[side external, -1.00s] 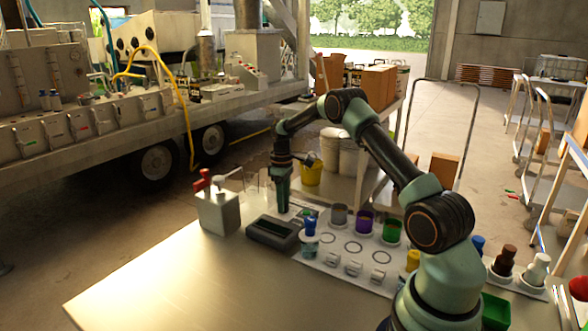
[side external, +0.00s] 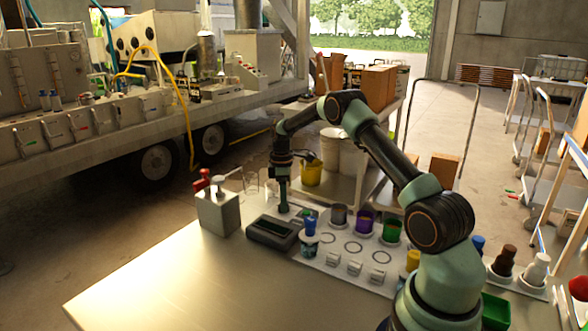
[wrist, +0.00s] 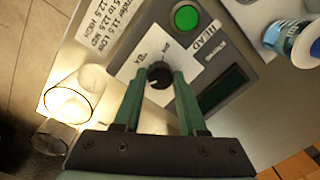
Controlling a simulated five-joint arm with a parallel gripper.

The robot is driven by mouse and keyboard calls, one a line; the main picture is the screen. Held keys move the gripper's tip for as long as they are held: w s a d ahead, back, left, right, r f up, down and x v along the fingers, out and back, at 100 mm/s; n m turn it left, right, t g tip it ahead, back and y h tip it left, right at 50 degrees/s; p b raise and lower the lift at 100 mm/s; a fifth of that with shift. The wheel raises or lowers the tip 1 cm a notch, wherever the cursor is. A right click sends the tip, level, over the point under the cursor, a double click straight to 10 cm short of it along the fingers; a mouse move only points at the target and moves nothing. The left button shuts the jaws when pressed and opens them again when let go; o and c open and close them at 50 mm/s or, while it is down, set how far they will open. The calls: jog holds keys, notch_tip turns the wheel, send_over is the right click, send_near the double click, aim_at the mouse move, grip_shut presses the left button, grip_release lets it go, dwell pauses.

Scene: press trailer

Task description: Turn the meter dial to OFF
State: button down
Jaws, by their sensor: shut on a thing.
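The meter (side external: 273,232) is a dark grey box with a display, lying near the far edge of the table. Its round black dial (wrist: 160,74) sits on a white label in the wrist view. A small pale mark shows on the dial's lower side. The lettering around the dial is too small to read surely. My gripper (wrist: 158,80) points down over the dial and is shut on it, one green finger on each side. In the side view my gripper (side external: 284,206) stands at the meter's far end and the dial is hidden.
A green button (wrist: 187,17) and a dark display (wrist: 220,90) lie beside the dial. Clear glasses (wrist: 68,104) stand close on the left. A grey box with a red tap (side external: 217,212) stands left of the meter, and a blue-capped jar (side external: 309,243) stands right.

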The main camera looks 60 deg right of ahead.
jog(key=shift+s+d+f, duration=0.1)
jog(key=shift+c, duration=2.3)
grip_release()
jog(key=shift+r, duration=0.2)
notch_tip(320, 180, up, 12)
jog(key=shift+w, duration=0.35)
